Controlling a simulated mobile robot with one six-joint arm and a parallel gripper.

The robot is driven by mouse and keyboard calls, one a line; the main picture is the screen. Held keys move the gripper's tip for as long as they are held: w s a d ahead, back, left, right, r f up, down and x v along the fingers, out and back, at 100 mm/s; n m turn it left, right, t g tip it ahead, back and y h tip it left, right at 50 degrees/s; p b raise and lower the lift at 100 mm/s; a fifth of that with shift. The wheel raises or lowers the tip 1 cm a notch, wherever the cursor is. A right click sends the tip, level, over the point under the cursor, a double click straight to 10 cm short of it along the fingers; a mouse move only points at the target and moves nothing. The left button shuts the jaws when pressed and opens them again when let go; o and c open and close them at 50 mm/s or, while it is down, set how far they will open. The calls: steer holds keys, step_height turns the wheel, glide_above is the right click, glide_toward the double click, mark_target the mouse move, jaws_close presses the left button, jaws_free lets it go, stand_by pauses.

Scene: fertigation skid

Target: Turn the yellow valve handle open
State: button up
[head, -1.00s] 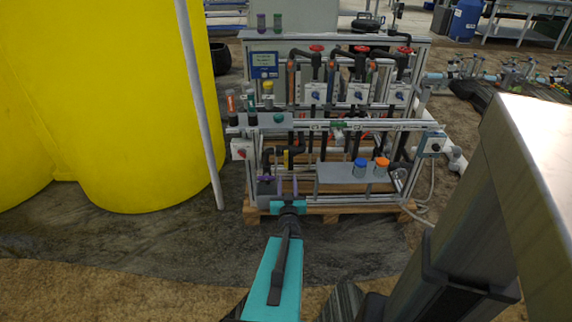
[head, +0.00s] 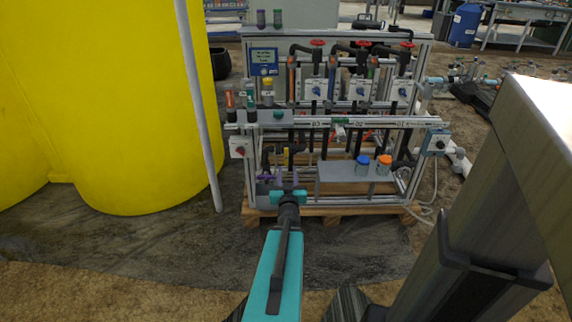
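A small upright yellow part (head: 286,155), which looks like the yellow valve handle, shows low on the left side of the skid, among dark pipes. My gripper (head: 288,177) is in front of the skid's lower left part, just below the yellow part in the picture. Its two thin fingers stand apart with a gap between them, and nothing shows held. The gripper looks short of the yellow part, but I cannot tell the distance. The valve body under the handle is partly hidden by my gripper and the pipes.
A purple handle (head: 264,177) is close left of my gripper. A grey shelf (head: 343,172) with blue- and orange-capped jars is to the right. A rail (head: 370,122) crosses above. A pale post (head: 200,105) and a yellow tank (head: 135,110) stand left.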

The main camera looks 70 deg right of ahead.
mark_target(287, 156)
steer(key=shift+w+d+f+b, duration=0.1)
steer(key=shift+w+d+b, duration=0.15)
steer(key=shift+d+b, duration=0.7)
steer(key=shift+b+x, duration=2.4)
steer(key=shift+x, duration=1.35)
steer(key=shift+w, duration=0.1)
steer(key=shift+c, duration=0.5)
